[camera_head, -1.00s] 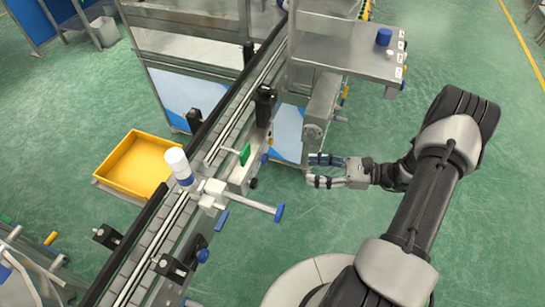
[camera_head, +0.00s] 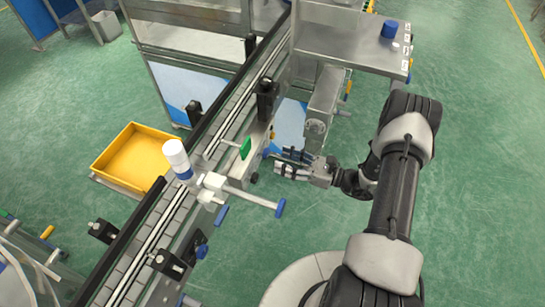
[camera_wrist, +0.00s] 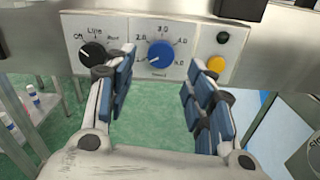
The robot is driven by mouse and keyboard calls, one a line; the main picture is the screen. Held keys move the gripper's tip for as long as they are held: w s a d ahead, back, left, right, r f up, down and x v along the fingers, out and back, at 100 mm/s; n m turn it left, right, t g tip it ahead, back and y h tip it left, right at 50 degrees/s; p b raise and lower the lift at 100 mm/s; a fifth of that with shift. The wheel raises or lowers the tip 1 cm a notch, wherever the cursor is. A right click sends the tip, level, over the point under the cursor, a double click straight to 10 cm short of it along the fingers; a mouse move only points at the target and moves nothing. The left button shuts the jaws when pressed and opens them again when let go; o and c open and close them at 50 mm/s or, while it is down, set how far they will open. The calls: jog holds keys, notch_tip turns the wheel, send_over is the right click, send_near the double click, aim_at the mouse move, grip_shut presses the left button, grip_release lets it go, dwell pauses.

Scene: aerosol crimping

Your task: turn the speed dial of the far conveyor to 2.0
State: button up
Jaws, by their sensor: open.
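The speed dial (camera_wrist: 160,56) is a round blue knob on a light panel (camera_wrist: 128,26) in the wrist view. Marks 2.0, 3.0 and 4.0 are printed around it. Its white pointer mark appears to point lower left, below the 2.0 mark. My gripper (camera_wrist: 156,95) is open, with one blue-padded finger on each side below the dial. The fingers appear apart from the dial, with nothing between them. In the head view my gripper (camera_head: 279,160) is beside the conveyor (camera_head: 222,131), close to its side panel. The dial is too small there to read.
A black selector knob (camera_wrist: 92,55) sits left of the dial. A yellow button (camera_wrist: 216,64) and a black button (camera_wrist: 222,38) are on its right. A green plate (camera_head: 245,149) and a grey machine housing (camera_head: 322,105) stand near my gripper. Open floor lies to the right.

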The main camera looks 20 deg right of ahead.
aim_at(268, 155)
jog(key=x, duration=0.5)
jog(key=shift+b, duration=0.35)
jog(key=c, duration=1.1)
